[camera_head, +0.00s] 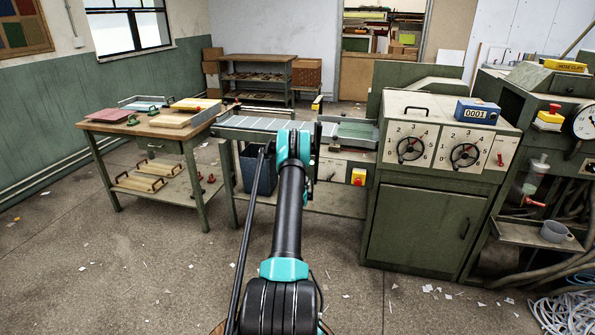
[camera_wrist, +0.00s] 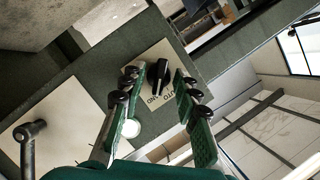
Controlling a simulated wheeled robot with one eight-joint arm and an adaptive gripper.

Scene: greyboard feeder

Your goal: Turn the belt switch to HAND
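The belt switch (camera_wrist: 161,78) is a black knob on a cream plate with black lettering in the wrist view. Which word the knob points to is hard to tell. My gripper (camera_wrist: 160,70) is open, its green-padded fingers on either side of the knob in the picture. Gaps show between the pads and the knob, so it is not gripped. How far the fingertips are from the plate is unclear. In the head view my arm hides the gripper and the switch.
A white round part (camera_wrist: 132,128) sits by the left finger. A crank handle (camera_wrist: 30,130) stands on another cream plate at left. In the head view, a red-and-yellow stop button (camera_head: 358,177) is right of my arm, before the green cabinet (camera_head: 420,225). A wooden-topped table (camera_head: 150,123) stands left.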

